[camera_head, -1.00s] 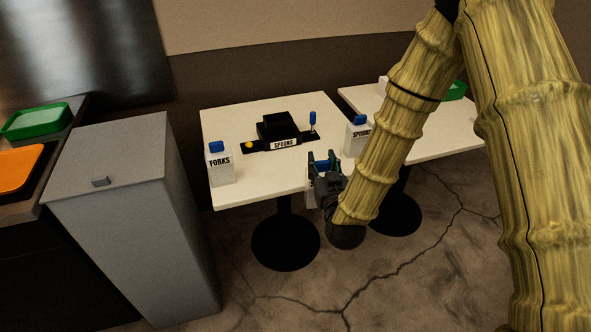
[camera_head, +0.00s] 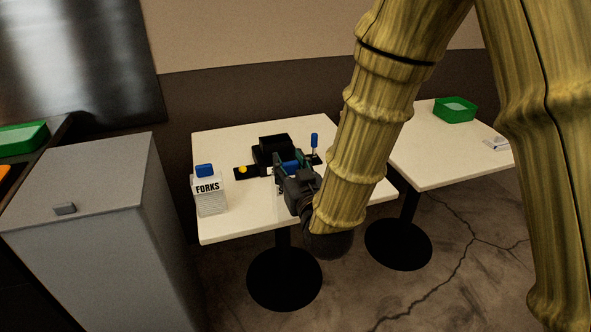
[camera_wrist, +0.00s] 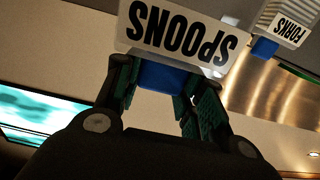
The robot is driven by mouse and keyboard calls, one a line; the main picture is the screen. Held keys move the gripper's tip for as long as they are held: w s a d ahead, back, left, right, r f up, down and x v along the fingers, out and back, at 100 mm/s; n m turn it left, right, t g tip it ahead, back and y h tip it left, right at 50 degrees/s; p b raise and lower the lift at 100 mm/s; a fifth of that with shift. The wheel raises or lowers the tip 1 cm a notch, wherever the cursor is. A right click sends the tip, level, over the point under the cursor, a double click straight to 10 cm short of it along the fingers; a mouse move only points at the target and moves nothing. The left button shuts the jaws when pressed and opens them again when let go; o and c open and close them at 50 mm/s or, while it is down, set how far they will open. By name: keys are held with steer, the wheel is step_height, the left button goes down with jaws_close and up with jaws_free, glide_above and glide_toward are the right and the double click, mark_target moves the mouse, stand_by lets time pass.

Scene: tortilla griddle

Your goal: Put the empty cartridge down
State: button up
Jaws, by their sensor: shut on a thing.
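My gripper (camera_head: 291,163) is shut on the blue tab of a white cartridge labelled SPOONS, in front of the black dispenser (camera_head: 273,142) over the left table. The held cartridge (camera_wrist: 185,38) shows large and upside down between my fingers in the wrist view. In the head view my gripper hides most of it; whether it touches the table or is empty I cannot tell. A white FORKS cartridge (camera_head: 209,197) with a blue tab stands upright at the table's left edge. It also shows in the wrist view (camera_wrist: 290,25).
The left table (camera_head: 235,227) has bare room at its front, between the FORKS cartridge and my gripper. The dispenser base bears a yellow button (camera_head: 243,170); a blue-topped lever (camera_head: 314,141) stands at its right. A green tray (camera_head: 455,112) lies on the right table. A grey bin (camera_head: 80,195) stands left.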

steer(key=w+f, duration=0.2)
steer(key=w, duration=0.5)
steer(key=w+d+f+p, duration=0.1)
steer(key=w+f, duration=0.2)
steer(key=w, duration=0.3)
steer(key=shift+w+d, duration=0.2)
steer(key=shift+w, duration=0.15)
steer(key=o, duration=1.1)
steer(key=v, duration=1.2)
steer(key=shift+b, duration=0.4)
